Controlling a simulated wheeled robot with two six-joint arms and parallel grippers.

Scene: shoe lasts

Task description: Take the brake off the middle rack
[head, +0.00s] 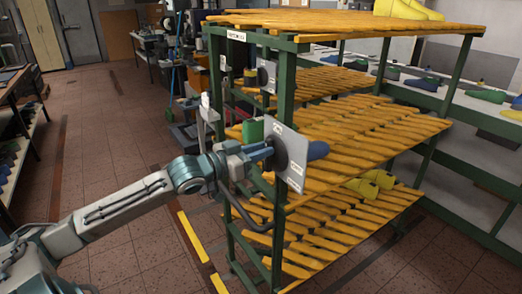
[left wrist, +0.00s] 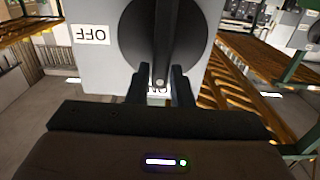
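The nearest rack (head: 285,215) has green posts and yellow slatted shelves. A grey brake panel (head: 296,172) with a round black knob is at its front post. In the left wrist view the knob (left wrist: 135,30) has a black upright handle (left wrist: 162,45), whose lower end points to the ON label (left wrist: 157,91). The OFF label (left wrist: 90,34) is at the left of the knob. My left gripper (head: 262,152) is at the panel. Its fingers (left wrist: 161,84) stand apart, one on each side of the handle's lower end, with a small gap visible. My right gripper is out of view.
Another grey panel with a knob (head: 267,77) shows farther back. A blue shoe last (head: 318,150) is just behind the near panel, and yellow lasts (head: 368,186) lie on a shelf. A long bench (head: 465,105) stands at the right. The tiled floor (head: 120,130) at the left is open.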

